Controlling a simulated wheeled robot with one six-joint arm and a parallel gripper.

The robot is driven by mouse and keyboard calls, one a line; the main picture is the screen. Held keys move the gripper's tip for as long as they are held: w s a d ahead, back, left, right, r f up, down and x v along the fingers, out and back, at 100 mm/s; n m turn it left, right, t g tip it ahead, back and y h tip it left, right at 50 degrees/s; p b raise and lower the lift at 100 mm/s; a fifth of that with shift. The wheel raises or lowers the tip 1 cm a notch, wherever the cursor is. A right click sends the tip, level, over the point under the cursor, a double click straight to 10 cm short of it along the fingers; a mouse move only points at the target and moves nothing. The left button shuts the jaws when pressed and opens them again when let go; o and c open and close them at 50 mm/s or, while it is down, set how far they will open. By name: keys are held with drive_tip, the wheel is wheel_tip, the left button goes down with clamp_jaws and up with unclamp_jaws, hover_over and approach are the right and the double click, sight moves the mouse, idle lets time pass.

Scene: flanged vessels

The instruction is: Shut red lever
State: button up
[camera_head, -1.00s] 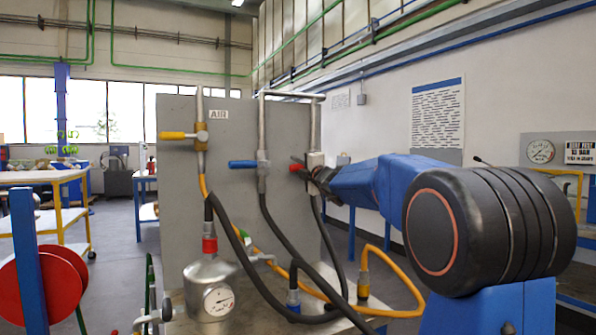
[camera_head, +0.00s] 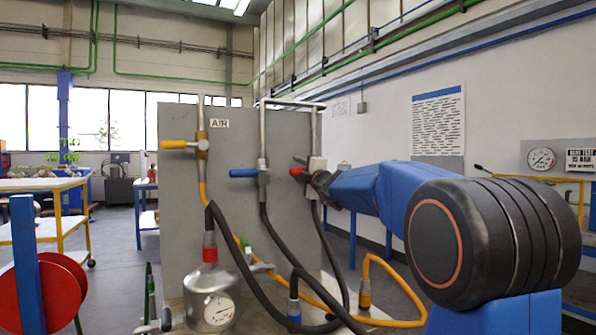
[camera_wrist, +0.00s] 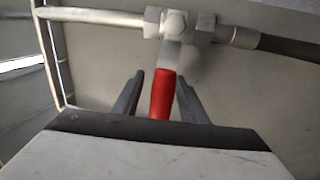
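The red lever (camera_wrist: 163,95) sits on a valve (camera_wrist: 176,24) on a metal pipe, and in the wrist view it points down from the valve toward my gripper (camera_wrist: 160,88). My gripper's two dark fingers are apart, one on each side of the red handle, with gaps showing on both sides. In the head view the red lever (camera_head: 297,171) shows as a small red end at the right pipe, partly hidden by my gripper (camera_head: 306,170), which reaches in from the right.
A blue lever (camera_head: 243,173) and a yellow lever (camera_head: 174,144) are on valves to the left, on the same grey panel (camera_head: 180,230). Black hoses and a yellow hose (camera_head: 395,285) hang below. A steel vessel with a gauge (camera_head: 210,300) stands at the front.

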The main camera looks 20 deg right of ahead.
drive_tip(key=shift+s, duration=0.1)
drive_tip(key=s+f, duration=0.1)
drive_tip(key=s, duration=0.7)
drive_tip(key=s+f, duration=0.2)
drive_tip(key=s, duration=0.7)
drive_tip(key=shift+d+f, duration=0.25)
drive_tip(key=shift+a, duration=0.1)
drive_tip(key=s+a+f+n+g+y, duration=0.35)
drive_tip(key=s+a+f+n, duration=0.35)
drive_tip(key=a+f+n, duration=0.5)
drive_tip(key=s+a+f+n+g+y, duration=0.3)
drive_tip(key=s+a+f+n+g, duration=0.35)
drive_tip(key=n, duration=0.95)
drive_tip(key=s+d+f+n+g+h, duration=0.2)
drive_tip(key=s+f+n+h, duration=0.1)
drive_tip(key=s+f+n, duration=0.8)
drive_tip(key=s+d+f+n+g+h, duration=0.2)
drive_tip(key=s+f+n+g+h, duration=0.1)
drive_tip(key=s+f+n, duration=0.8)
drive_tip(key=s+n+h, duration=0.1)
drive_tip(key=n, duration=0.2)
drive_tip(key=shift+s+f+n, duration=0.25)
drive_tip(key=shift+f+n, duration=0.15)
